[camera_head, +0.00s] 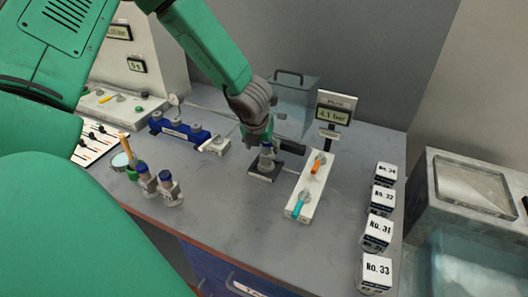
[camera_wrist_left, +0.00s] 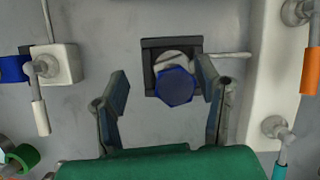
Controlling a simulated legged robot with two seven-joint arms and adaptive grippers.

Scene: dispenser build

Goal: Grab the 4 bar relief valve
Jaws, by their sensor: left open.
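A relief valve with a blue hexagonal cap (camera_head: 266,153) stands in a dark square base (camera_head: 262,172) on the grey bench. The wrist view shows its blue cap (camera_wrist_left: 174,87) from above, with the dark base (camera_wrist_left: 150,53) behind it. My left gripper (camera_head: 262,136) is right above the valve. In the wrist view the left gripper (camera_wrist_left: 162,80) is open, its fingers on either side of the cap and apart from it. Two similar blue-capped valves (camera_head: 147,179) (camera_head: 170,188) stand at the bench's front left. No pressure marking on any valve is readable. My right gripper is out of view.
A display (camera_head: 334,113) reads 4.1 bar. A white block with orange and cyan handles (camera_head: 311,189) is close right of the base. Left are a small white valve block (camera_head: 214,146) and a blue manifold (camera_head: 180,131). Numbered boxes (camera_head: 377,233) line the right edge.

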